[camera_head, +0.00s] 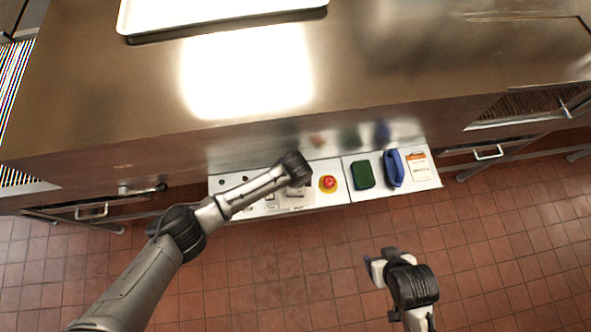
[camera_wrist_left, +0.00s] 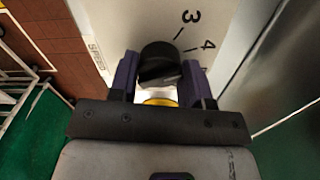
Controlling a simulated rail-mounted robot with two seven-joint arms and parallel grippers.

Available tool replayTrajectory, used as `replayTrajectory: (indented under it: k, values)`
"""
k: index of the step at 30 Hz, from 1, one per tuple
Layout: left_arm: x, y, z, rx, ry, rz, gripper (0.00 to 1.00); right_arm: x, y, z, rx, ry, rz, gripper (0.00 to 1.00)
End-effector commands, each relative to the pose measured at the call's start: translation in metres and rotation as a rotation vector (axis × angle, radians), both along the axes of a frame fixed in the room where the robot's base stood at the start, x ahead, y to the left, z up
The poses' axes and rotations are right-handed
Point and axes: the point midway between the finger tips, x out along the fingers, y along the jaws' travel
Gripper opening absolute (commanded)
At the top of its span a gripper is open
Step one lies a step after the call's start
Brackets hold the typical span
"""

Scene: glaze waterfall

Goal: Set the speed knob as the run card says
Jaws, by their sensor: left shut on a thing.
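The black speed knob (camera_wrist_left: 158,62) sits on a white panel (camera_wrist_left: 110,28), with the numerals 3 and 4 and a "SPEED" label around it in the left wrist view. My left gripper (camera_wrist_left: 160,78) has its purple fingers on both sides of the knob and is shut on it. The knob's pointer mark cannot be made out. In the head view my left wrist covers the knob. The run card (camera_head: 419,165), white with an orange top, lies at the panel's right end; its text is too small to read. My right gripper (camera_head: 376,268) hangs over the floor, away from the panel.
A red stop button (camera_head: 328,183) on yellow is just right of my left wrist. A green pad (camera_head: 362,174) and a blue-handled thing (camera_head: 394,168) lie between it and the card. The steel machine (camera_head: 380,70) stands behind, with a tray (camera_head: 215,12) on top.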

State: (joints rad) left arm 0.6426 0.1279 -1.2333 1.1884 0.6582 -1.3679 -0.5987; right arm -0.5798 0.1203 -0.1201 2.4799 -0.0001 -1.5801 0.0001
Motion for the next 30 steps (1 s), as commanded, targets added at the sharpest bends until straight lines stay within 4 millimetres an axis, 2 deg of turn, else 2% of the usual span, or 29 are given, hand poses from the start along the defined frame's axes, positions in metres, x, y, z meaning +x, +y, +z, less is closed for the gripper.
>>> replayTrajectory:
  k: [6,15,30]
  values:
    - [-0.001,0.000,0.004,0.001,0.004,0.157,0.20,0.000,0.000,0.023,0.000,0.000,0.000,0.69]
    - [-0.001,-0.001,0.003,0.000,0.003,0.395,0.20,0.000,0.000,0.044,0.000,0.000,0.000,0.69]
    - [-0.001,-0.001,0.001,-0.001,0.001,0.626,0.20,0.000,0.000,0.060,0.000,0.000,0.000,0.69]
